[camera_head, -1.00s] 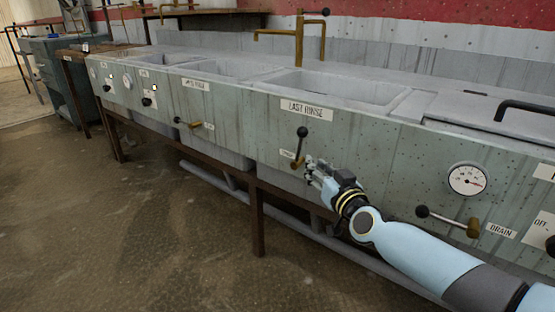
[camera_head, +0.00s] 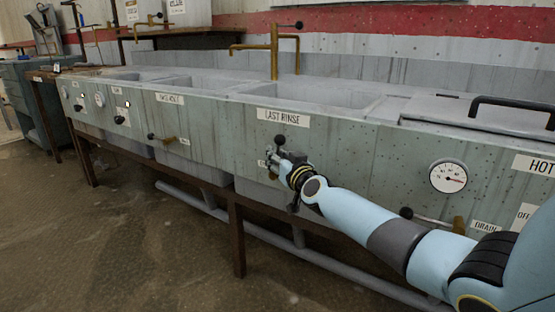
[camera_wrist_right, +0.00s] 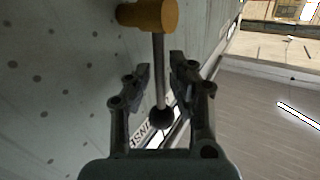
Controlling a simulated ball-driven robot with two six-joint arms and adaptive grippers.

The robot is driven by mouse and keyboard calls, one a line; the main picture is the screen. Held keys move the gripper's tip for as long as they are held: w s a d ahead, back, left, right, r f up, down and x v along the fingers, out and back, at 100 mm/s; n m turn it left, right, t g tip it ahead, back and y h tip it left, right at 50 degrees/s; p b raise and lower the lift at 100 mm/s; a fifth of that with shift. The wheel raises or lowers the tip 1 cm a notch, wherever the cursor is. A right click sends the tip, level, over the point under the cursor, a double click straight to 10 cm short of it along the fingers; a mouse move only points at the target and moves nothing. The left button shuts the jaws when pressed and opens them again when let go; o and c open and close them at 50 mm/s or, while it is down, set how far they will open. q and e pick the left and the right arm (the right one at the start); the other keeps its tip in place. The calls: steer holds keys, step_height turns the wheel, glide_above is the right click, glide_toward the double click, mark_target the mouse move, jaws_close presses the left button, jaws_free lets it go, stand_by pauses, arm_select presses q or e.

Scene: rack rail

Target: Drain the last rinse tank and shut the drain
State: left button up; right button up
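The last rinse tank (camera_head: 312,94) is a grey basin behind the panel labelled LAST RINSE (camera_head: 283,118); its water level cannot be told. Below that label is its drain lever, a rod with a black ball knob (camera_head: 281,141), standing up; my gripper covers its lower part. My right gripper (camera_head: 276,157) is at the lever. In the right wrist view the steel rod (camera_wrist_right: 159,75) runs from a brass valve body (camera_wrist_right: 150,14) to the black knob, between the open fingers of the gripper (camera_wrist_right: 161,75), with small gaps on both sides. My left gripper is not in view.
A brass tap (camera_head: 273,50) stands behind the basin. Other levers sit on the panel to the left (camera_head: 160,138) and right (camera_head: 430,216), the right one by a DRAIN label. A round gauge (camera_head: 449,176) is on the panel. The floor in front is clear.

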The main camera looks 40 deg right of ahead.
steer(key=shift+c, duration=0.3)
jaws_close()
stand_by(0.3)
